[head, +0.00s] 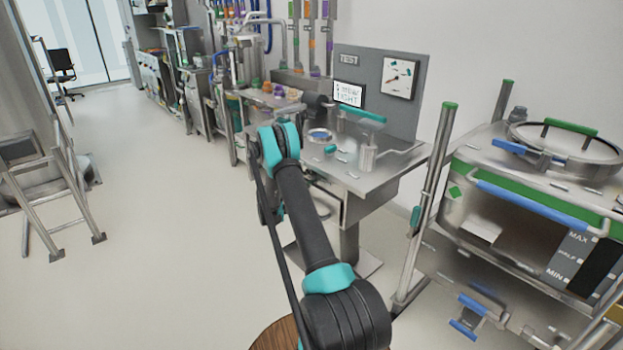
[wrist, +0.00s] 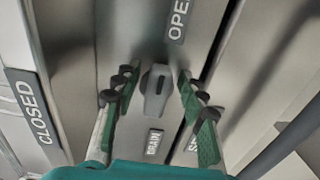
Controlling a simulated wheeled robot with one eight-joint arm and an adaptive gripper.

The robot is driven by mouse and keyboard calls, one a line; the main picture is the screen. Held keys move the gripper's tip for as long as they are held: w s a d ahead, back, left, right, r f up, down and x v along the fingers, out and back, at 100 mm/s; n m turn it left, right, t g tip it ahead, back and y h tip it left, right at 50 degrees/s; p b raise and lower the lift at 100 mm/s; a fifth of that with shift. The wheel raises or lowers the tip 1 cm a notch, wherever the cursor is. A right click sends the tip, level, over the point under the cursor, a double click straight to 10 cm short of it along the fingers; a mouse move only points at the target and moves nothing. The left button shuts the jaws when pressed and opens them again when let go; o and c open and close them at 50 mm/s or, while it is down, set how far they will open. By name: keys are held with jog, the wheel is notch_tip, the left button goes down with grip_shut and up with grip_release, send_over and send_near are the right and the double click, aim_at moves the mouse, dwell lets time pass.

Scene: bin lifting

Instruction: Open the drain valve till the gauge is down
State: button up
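The drain valve (wrist: 157,92) is a small grey handle on a metal panel in the wrist view, lying lengthwise up the picture above a DRAIN label (wrist: 154,143). My gripper (wrist: 157,79) is open, with one green, dark-tipped finger on each side of the handle. Gaps show between the fingers and the handle. In the head view the gauge (head: 400,78) is a white square dial on a grey upright board; its reading is too small to tell. My gripper's fingers are hidden in the head view.
An OPEN label (wrist: 178,20) is above the handle and a CLOSED label (wrist: 32,108) is at the left. The metal bench (head: 385,174) carries a small screen (head: 349,94) and a teal-handled fitting (head: 359,115). A steel cart (head: 530,200) stands at right. Floor at left is mostly clear.

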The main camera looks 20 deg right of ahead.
jog(key=shift+a, duration=0.1)
jog(key=v, duration=1.1)
jog(key=shift+s+a, duration=0.15)
jog(key=shift+a, duration=0.2)
jog(key=s+r+m+g+y, duration=0.1)
jog(key=s+r+y, duration=0.35)
jog(key=s, duration=0.45)
jog(key=s+r+m+g+y, duration=0.1)
jog(key=s+r+y, duration=0.4)
jog(key=s, duration=0.4)
jog(key=s+a+m+y, duration=0.1)
jog(key=s+a+y, duration=0.2)
jog(key=s, duration=1.1)
jog(key=s+a+f+y, duration=0.1)
jog(key=s+a+y, duration=0.3)
jog(key=s+a, duration=0.6)
jog(key=s, duration=0.4)
jog(key=shift+f+m, duration=0.25)
jog(key=shift+m, duration=0.15)
jog(key=shift+w+y, duration=0.1)
jog(key=shift+y, duration=0.15)
